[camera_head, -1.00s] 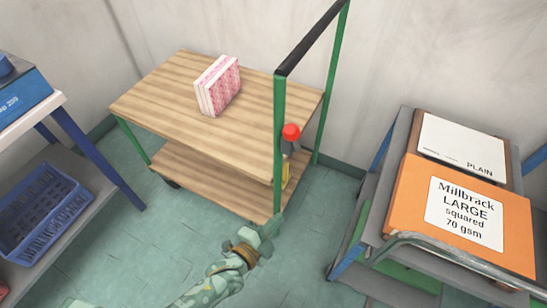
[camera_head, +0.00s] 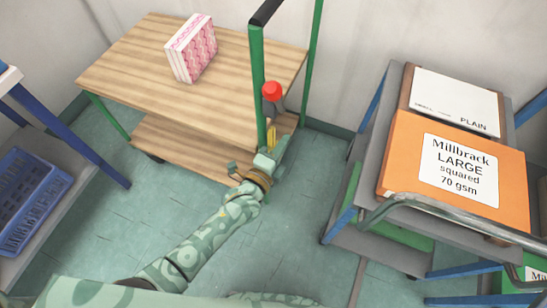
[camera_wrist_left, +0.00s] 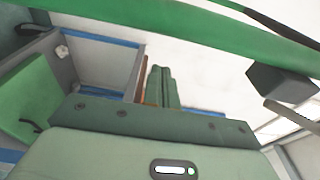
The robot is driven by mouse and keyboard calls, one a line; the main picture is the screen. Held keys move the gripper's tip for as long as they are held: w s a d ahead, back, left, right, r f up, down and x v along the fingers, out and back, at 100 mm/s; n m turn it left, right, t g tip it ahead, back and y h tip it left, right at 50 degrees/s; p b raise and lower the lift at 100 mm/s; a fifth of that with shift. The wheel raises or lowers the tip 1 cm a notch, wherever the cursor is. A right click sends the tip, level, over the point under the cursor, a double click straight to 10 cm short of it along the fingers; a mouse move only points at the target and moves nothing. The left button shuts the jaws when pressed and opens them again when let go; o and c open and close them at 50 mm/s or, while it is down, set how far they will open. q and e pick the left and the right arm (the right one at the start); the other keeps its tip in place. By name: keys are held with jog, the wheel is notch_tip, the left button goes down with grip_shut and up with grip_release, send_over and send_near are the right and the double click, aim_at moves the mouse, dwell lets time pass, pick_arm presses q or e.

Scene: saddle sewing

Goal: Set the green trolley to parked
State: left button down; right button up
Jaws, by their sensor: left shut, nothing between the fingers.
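The green trolley (camera_head: 180,58) stands against the wall, with wooden decks, green posts and a black handle bar. A red knob (camera_head: 272,91) on a grey stem shows beside its near green post (camera_head: 258,85), with a yellow part (camera_head: 271,137) below. My left gripper (camera_head: 284,133) is shut and empty, just below the knob and close to the post. I cannot tell whether it touches the stem. In the left wrist view the shut fingers (camera_wrist_left: 162,88) point away, and a green bar (camera_wrist_left: 180,28) crosses above them. My right gripper is not in view.
A pink-and-white packet (camera_head: 191,48) stands on the trolley's top deck. A grey cart (camera_head: 345,205) at the right carries an orange box (camera_head: 400,160) and a white-topped box (camera_head: 455,100). A blue crate (camera_head: 28,200) sits on a shelf at the left. Floor between them is clear.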

pick_arm(q)
jog(key=a, duration=0.4)
jog(key=shift+w, duration=0.1)
